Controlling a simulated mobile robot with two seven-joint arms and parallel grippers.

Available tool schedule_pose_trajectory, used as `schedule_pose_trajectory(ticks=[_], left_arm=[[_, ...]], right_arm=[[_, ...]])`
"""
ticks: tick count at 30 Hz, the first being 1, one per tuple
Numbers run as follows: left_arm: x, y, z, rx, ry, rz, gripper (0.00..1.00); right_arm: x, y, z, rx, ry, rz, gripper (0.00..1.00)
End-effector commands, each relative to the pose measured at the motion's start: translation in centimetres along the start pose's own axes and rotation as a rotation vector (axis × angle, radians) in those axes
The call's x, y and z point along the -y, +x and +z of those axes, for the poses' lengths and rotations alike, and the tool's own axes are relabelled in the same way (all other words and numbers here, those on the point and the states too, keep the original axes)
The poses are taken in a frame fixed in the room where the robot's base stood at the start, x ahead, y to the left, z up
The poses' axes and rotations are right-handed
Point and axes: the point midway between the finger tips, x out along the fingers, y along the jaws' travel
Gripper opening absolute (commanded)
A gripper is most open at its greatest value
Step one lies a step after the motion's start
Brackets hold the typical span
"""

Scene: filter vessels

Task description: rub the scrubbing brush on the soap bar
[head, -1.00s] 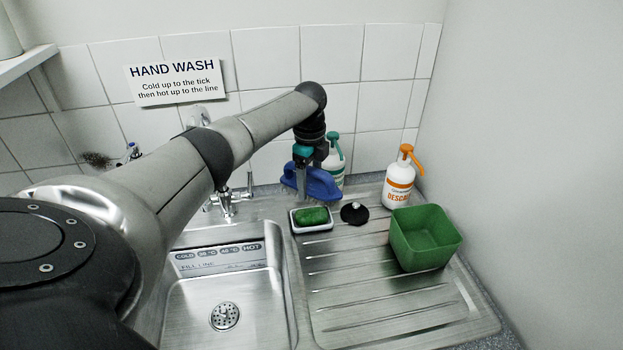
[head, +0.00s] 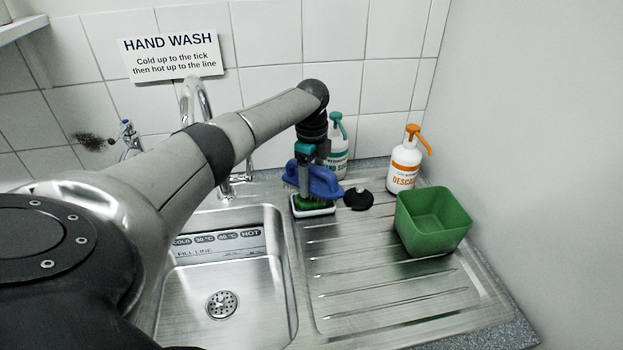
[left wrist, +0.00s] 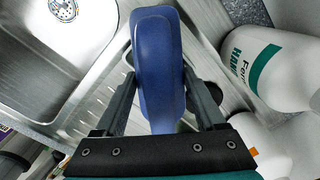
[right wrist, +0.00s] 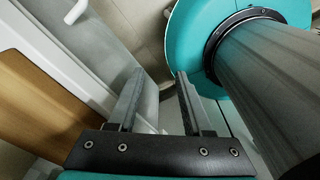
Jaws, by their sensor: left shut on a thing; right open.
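The blue scrubbing brush (head: 322,182) is held by my left gripper (head: 306,176), which is shut on its handle. The brush also fills the middle of the left wrist view (left wrist: 158,70), between the two fingers. The green soap bar (head: 307,204) lies in a white dish (head: 318,212) on the drainer, directly under the brush. The brush hides most of the soap, and the bristles look to be at or just above its top; I cannot tell whether they touch. My right gripper (right wrist: 158,100) is open and empty in the right wrist view, away from the sink.
A black plug (head: 358,199) lies just right of the dish. Behind it stand the hand soap bottle (head: 338,158) and the orange-topped descaler bottle (head: 404,165). A green tub (head: 433,222) stands on the drainer at right. The sink basin (head: 215,300) is empty; the front drainer is clear.

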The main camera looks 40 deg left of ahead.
Motion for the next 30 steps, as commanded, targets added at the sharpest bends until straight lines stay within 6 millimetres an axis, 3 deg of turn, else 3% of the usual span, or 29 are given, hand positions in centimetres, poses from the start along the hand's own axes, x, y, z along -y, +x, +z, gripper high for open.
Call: schedule_pose_trajectory(ticks=[30], left_arm=[[0.0, 0.87, -0.01, 0.0, 0.0, 0.0, 0.28]], right_arm=[[0.11, 0.45, -0.02, -0.001, -0.001, -0.001, 0.5]])
